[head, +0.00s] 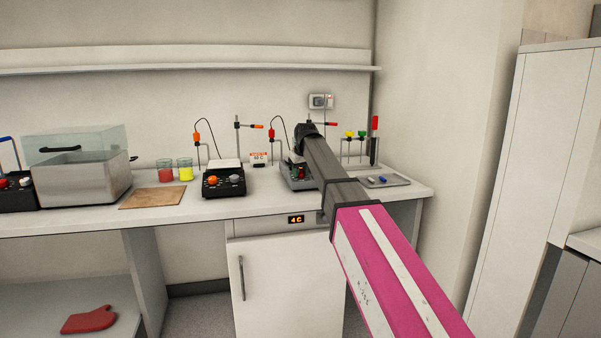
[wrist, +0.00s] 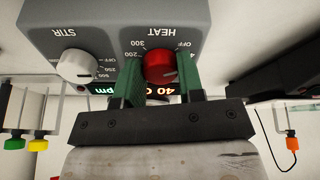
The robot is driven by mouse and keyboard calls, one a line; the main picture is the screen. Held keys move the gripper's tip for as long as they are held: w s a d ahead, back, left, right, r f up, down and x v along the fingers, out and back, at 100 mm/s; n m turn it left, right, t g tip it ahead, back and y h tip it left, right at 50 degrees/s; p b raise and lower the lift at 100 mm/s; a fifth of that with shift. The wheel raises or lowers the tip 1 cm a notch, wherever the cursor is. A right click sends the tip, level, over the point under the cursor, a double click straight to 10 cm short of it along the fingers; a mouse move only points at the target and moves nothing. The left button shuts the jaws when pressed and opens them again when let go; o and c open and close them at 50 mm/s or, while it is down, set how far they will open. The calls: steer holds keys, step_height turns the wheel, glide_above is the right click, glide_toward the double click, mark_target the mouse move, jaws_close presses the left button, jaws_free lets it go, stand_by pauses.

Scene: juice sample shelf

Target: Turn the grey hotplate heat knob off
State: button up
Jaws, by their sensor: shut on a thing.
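The grey hotplate (wrist: 110,22) fills the top of the wrist view, its front panel upside down. Its red HEAT knob (wrist: 160,66) sits between the two green fingers of my gripper (wrist: 161,72), which is shut on it. OFF and 300 are printed around the knob; its exact setting is hard to read. A lit display, partly hidden by the fingers, shows 40 C. A white STIR knob (wrist: 78,66) is beside it, clear of the fingers. In the head view my arm hides most of the grey hotplate (head: 286,181).
A black hotplate (head: 223,188) with orange and grey knobs stands left of the grey one. Beakers of red (head: 165,175) and yellow (head: 185,174) liquid and a steel bath (head: 82,180) stand farther left. A tray (head: 397,180) lies to the right. Clamp stands rise behind.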

steer(key=shift+n, duration=2.1)
steer(key=o, duration=0.9)
steer(key=shift+r, duration=0.1)
steer(key=v, duration=1)
steer(key=shift+d+r, duration=0.2)
steer(key=shift+r, duration=0.05)
steer(key=shift+s, duration=0.1)
